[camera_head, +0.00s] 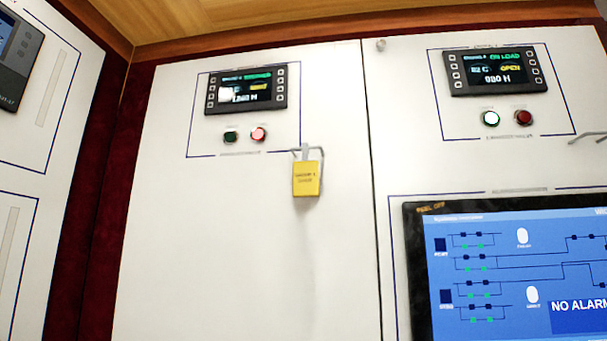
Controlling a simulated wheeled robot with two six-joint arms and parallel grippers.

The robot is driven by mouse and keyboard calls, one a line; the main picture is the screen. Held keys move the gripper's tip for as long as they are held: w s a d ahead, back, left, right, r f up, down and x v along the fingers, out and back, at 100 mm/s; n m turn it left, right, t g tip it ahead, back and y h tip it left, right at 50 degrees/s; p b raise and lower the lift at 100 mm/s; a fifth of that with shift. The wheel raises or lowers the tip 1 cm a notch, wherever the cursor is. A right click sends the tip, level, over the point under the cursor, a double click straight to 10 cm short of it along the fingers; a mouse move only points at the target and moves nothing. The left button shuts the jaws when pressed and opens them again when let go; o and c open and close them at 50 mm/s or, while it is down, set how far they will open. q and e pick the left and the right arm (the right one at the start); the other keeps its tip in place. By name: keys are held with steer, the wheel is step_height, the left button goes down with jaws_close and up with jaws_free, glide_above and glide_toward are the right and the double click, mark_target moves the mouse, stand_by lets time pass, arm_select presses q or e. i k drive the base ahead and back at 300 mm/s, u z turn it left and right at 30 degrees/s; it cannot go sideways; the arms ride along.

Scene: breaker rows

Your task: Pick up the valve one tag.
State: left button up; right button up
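A yellow tag (306,179) with small dark lettering, too blurred to read surely, hangs upright from a grey hook (306,152) on a white cabinet panel. It hangs just below and right of a framed control group with a small display. No other tag shows, so I cannot confirm that this is the valve one tag. Neither of my grippers is in the head view.
The left display (246,88) sits above a dark green button (231,137) and a lit red button (259,134). A right display (494,70) has similar buttons. An empty hook (588,137) is at the right edge. A large blue screen (520,270) fills the lower right.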

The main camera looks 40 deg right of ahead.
mark_target(305, 173)
steer(key=z, duration=0.45)
steer(key=k, duration=0.3)
steer(key=z, duration=0.45)
